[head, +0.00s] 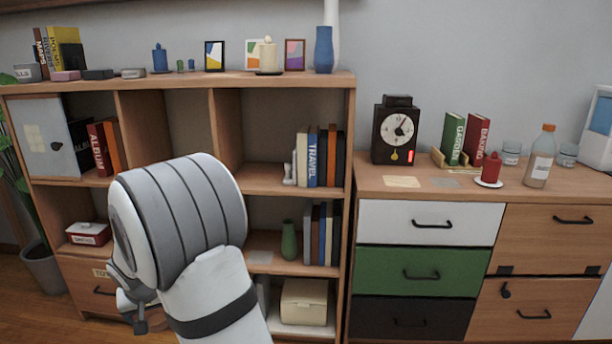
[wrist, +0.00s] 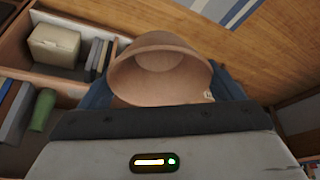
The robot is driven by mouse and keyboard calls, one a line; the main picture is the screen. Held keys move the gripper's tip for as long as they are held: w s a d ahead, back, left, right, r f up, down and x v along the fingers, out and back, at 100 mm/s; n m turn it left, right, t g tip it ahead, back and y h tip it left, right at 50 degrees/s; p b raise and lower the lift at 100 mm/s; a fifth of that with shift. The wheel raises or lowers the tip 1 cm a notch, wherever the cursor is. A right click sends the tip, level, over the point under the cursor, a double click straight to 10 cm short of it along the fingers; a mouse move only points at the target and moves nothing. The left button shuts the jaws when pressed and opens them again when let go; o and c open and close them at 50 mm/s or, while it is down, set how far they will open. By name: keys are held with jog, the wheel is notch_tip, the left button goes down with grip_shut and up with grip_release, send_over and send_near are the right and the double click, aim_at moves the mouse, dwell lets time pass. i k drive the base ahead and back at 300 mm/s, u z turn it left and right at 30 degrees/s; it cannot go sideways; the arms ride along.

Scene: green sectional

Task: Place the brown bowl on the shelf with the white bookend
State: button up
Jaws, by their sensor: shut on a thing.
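The brown bowl (wrist: 160,72) is in the wrist view, between the blue fingers of my gripper (wrist: 166,88), with its open side turned partly toward the camera. My gripper is shut on it. I cannot make out the bowl in the head view, where my arm blocks part of the bookcase. The white bookend (head: 290,168) stands at the left end of a row of books on the bookcase's upper right shelf (head: 262,181). My gripper is low, in front of the bookcase and apart from that shelf.
Books (head: 322,158) fill the right part of the bookend's shelf; its left part is clear. The shelf below holds a green vase (head: 289,241) and more books. A cream box (head: 304,302) sits at the bottom. A drawer cabinet (head: 430,222) stands to the right.

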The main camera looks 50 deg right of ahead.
aim_at(256, 181)
jog(key=z, duration=1.05)
